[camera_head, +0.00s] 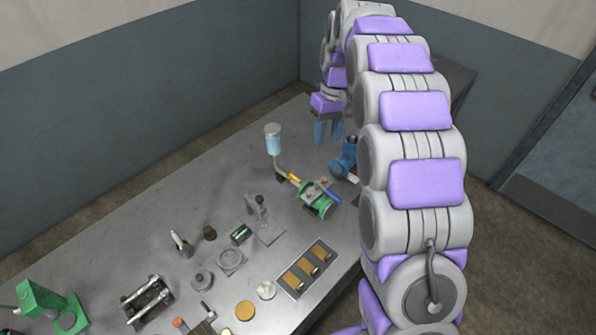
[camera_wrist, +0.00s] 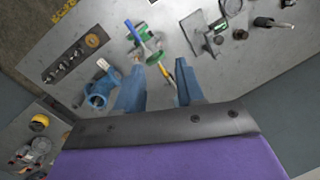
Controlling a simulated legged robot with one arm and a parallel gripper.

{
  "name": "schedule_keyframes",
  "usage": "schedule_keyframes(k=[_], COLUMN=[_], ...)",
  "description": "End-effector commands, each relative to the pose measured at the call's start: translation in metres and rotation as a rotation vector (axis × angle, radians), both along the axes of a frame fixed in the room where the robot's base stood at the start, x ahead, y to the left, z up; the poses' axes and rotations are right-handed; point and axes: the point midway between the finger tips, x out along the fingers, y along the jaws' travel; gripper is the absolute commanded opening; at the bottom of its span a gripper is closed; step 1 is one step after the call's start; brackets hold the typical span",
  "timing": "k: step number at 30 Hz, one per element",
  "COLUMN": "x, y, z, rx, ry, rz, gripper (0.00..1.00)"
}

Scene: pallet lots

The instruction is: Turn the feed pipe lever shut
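A green pump-like body (camera_head: 315,205) stands on the bench, with a thin pipe running toward an upright clear bottle (camera_head: 273,140) of light blue liquid. A yellow lever (camera_head: 293,178) sits on that pipe beside the green body, and a blue lever (camera_head: 329,193) sits on the body's other side. In the wrist view the green body (camera_wrist: 153,48), blue lever (camera_wrist: 132,32) and yellow lever (camera_wrist: 163,70) lie beyond the fingertips. My gripper (camera_head: 328,133) is open and empty above the bench's far end; its blue fingers also show in the wrist view (camera_wrist: 159,77).
A blue valve-like fitting (camera_head: 347,160) stands right of the green body, close to my gripper. A tray of brass pieces (camera_head: 308,268) and several small tools and parts occupy the nearer bench (camera_head: 150,235). The bench left of the bottle is clear.

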Motion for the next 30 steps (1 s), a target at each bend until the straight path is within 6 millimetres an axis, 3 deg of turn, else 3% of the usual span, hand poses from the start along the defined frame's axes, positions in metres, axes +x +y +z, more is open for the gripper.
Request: schedule_keyframes(k=[6,15,30], x=[0.042,0.086,0.132], y=[0.01,0.023,0.043], z=[-0.015,-0.043,-0.102], rx=[0.02,0.044,0.081], ry=[-0.007,-0.016,-0.034], rz=[0.057,0.14,0.282], gripper=[0.38,0.38,0.38])
